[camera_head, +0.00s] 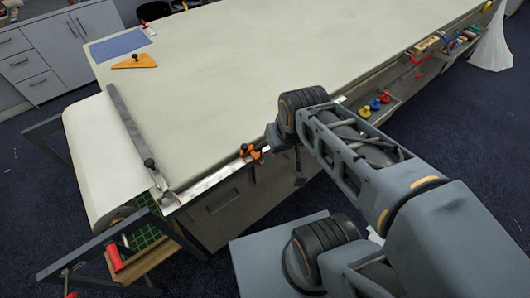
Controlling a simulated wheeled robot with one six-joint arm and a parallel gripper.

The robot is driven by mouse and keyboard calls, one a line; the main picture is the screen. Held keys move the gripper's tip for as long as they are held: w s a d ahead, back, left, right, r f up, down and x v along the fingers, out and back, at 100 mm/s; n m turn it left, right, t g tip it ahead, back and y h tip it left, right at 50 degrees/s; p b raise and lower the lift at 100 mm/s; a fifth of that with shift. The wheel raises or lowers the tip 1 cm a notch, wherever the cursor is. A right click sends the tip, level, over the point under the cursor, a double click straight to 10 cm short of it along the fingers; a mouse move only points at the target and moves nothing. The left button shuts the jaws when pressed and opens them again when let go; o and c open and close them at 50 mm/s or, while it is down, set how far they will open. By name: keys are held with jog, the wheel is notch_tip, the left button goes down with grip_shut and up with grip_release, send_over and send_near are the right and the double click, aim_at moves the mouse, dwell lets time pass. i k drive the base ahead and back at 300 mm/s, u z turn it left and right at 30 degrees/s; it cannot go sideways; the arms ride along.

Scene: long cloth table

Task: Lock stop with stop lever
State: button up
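An orange stop (250,153) with small dark parts sits on the metal rail along the table's near edge. It is too small here to tell the lever apart from the body, or its position. My arm reaches from the lower right to the table edge. My gripper (272,142) is at the edge just right of the stop, very close to it; I cannot tell whether they touch. My wrist hides much of the gripper, and its opening does not show clearly.
The metal rail (210,181) runs along the edge toward a long grey bar (130,125) lying across the cloth table (220,80). A cloth roll (95,165) hangs at the left end. An orange triangle (134,62) lies far left. Red, yellow and blue knobs (375,104) sit on a side shelf.

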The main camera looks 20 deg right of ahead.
aim_at(258, 148)
jog(key=k, duration=0.7)
jog(key=u, duration=0.95)
